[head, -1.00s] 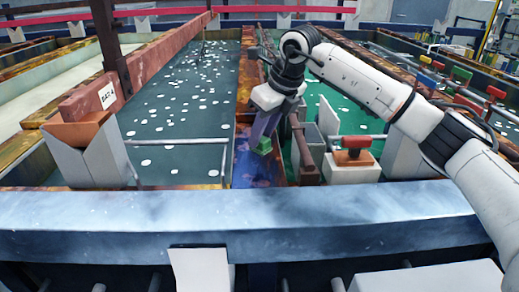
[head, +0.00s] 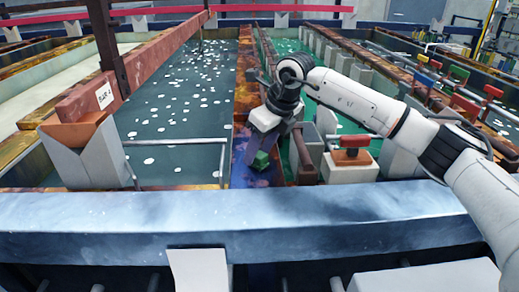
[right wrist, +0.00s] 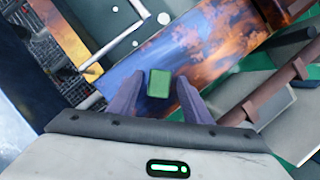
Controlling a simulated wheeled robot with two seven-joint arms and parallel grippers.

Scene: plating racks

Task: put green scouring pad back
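The green scouring pad (head: 261,160) is a small block low on the blue, rust-stained divider (head: 242,172) between two tanks. In the right wrist view the pad (right wrist: 158,83) lies between the fingertips of my right gripper (right wrist: 159,80), with a gap showing on each side. The right gripper (head: 262,150) is open and reaches down around the pad in the head view. Whether the pad rests fully on the divider is hard to tell. My left gripper is not in view.
A dark tank with floating white discs (head: 185,110) lies left of the divider. A brown rail (head: 303,155) and a white block with a red handle (head: 350,165) stand close on the right. A broad blue beam (head: 230,222) crosses in front.

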